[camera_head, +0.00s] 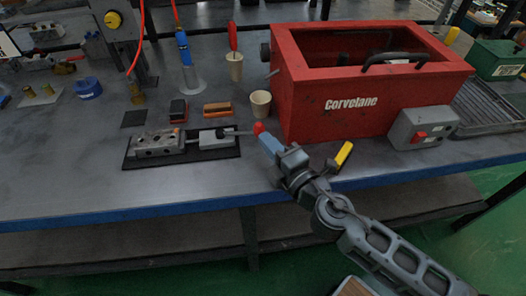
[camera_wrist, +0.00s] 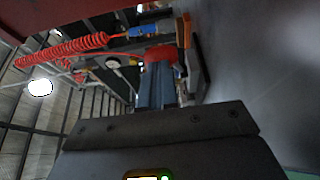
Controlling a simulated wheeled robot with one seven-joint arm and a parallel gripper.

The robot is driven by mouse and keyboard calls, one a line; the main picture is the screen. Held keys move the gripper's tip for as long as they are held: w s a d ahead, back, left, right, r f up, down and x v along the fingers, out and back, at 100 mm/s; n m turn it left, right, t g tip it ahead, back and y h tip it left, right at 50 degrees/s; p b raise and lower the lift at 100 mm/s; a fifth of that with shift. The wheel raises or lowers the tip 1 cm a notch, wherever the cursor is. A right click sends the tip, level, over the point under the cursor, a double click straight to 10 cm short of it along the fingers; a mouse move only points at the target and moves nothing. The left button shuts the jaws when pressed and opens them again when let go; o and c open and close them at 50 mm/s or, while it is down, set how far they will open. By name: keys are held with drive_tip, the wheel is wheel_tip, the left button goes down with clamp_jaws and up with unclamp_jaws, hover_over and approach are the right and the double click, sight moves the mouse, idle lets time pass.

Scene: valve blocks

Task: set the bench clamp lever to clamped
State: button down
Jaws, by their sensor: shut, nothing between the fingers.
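The bench clamp (camera_head: 212,138) sits on a black mat (camera_head: 222,154) near the bench's front edge, with a metal valve block (camera_head: 158,143) to its left. Its thin lever (camera_head: 240,133) points right and ends in a red knob (camera_head: 258,127). My gripper (camera_head: 264,137) has blue fingers, shut, with their tips at the knob. In the wrist view the red knob (camera_wrist: 160,53) shows just beyond the fingertips (camera_wrist: 156,68). Whether they touch cannot be told. The far side of the knob is hidden.
A red Corvetane box (camera_head: 350,104) stands just behind and right of my gripper. A beige cup (camera_head: 260,103) is behind the knob. A grey switch box (camera_head: 422,128) and a yellow-handled tool (camera_head: 344,153) lie to the right. The front-left bench is clear.

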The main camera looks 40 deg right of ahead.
drive_tip(key=shift+w+d, duration=0.15)
drive_tip(key=shift+d, duration=0.35)
idle(0.4)
